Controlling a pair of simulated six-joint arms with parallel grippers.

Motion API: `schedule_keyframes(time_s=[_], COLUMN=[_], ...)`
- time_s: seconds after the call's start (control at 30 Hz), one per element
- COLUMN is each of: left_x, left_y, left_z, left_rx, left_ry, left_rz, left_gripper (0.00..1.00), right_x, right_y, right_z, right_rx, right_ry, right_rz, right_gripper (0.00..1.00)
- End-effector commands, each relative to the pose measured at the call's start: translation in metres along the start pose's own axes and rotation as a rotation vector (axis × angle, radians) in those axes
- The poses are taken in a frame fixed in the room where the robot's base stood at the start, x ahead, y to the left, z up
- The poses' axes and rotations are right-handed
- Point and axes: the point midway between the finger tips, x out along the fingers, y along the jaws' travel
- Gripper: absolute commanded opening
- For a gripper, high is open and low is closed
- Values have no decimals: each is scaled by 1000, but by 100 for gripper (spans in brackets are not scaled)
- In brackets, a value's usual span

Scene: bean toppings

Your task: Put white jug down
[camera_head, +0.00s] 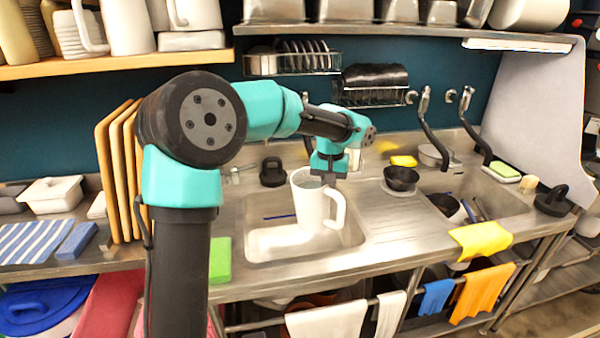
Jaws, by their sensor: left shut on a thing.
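The white jug (309,207) is a tall white vessel with a handle on its right side. It is upright at the left sink basin (262,243), in front of the basin's back part. I cannot tell whether its base touches anything. My left gripper (328,178) is at the jug's rim from above and is shut on it. The fingertips are partly hidden by the jug's rim. My right gripper is not in view.
A steel drainboard (400,227) lies right of the basin. A dark bowl (401,178) and a second basin with dishes (490,205) are further right. Wooden boards (104,180) stand at the left. A green sponge (220,260) is at the front edge.

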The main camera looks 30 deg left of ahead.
Motion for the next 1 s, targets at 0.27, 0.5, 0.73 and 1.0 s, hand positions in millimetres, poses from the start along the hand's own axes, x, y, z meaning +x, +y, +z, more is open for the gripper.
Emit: schedule_keyframes(time_s=[0.27, 0.5, 0.73, 1.0], left_x=[6, 8, 8, 8], left_y=[62, 80, 81, 81], left_z=[38, 52, 52, 52], left_rx=[205, 274, 276, 275], left_ry=[4, 6, 6, 6], left_rz=[-8, -11, -11, -11], left_gripper=[0, 0, 0, 0], right_x=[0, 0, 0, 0], right_y=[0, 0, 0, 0], right_z=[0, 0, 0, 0], right_rx=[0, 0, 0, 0], right_ry=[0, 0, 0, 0], right_rz=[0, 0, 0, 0], right_gripper=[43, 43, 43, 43])
